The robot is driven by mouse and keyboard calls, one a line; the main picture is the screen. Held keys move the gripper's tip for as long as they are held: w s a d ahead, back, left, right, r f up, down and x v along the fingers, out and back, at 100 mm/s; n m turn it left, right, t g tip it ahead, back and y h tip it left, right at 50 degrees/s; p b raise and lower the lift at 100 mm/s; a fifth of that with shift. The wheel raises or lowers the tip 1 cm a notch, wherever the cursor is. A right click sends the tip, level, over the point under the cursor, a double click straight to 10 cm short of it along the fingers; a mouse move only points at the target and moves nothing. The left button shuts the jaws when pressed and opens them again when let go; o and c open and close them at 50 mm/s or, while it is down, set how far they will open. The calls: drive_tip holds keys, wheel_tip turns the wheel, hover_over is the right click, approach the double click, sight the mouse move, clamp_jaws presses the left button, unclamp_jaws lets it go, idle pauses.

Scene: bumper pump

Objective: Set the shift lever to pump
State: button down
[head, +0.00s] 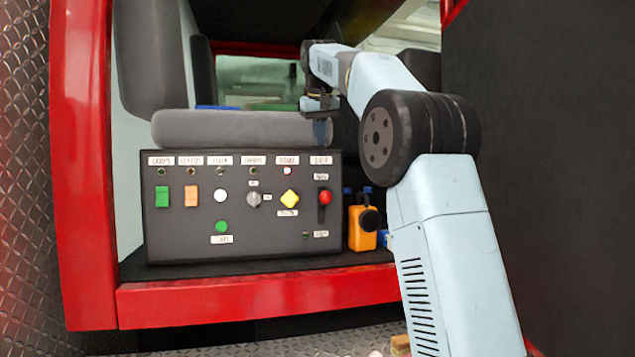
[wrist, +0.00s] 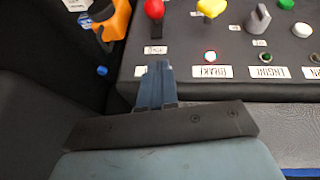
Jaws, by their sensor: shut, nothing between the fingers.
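The shift lever has a red knob (head: 325,197) and stands in a dark vertical slot at the right end of the control panel (head: 175,232). The knob is in the upper part of the slot, with small labels above and below the slot that are too blurred to read. In the wrist view, which shows the panel upside down, the red knob (wrist: 154,9) is at the top edge. My gripper (head: 322,138) is above the panel's top right edge, in front of the seat. In the wrist view my gripper (wrist: 158,66) is shut and empty, its fingertips apart from the knob.
Left of the lever are a yellow knob (head: 290,197) and a grey rotary switch (head: 253,198). A red lamp (head: 287,171) is lit above the yellow knob. An orange device (head: 362,228) stands close to the panel's right. A grey seat cushion (head: 215,130) lies behind the panel.

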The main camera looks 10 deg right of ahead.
drive_tip(key=shift+d, duration=0.1)
hover_over(324, 192)
drive_tip(key=w, duration=0.1)
drive_tip(key=f, duration=0.9)
drive_tip(key=shift+w+a+f, duration=0.15)
drive_tip(key=shift+w+a, duration=0.05)
drive_tip(key=shift+a, duration=0.15)
drive_tip(key=shift+s+d+f, duration=0.15)
drive_tip(key=shift+s+f, duration=0.15)
drive_tip(key=shift+f, duration=0.4)
drive_tip(key=shift+s+d+f, duration=0.1)
drive_tip(key=shift+s+f, duration=0.2)
drive_tip(key=shift+f, duration=0.4)
drive_tip(key=shift+s+f, duration=0.1)
drive_tip(key=shift+f, duration=0.15)
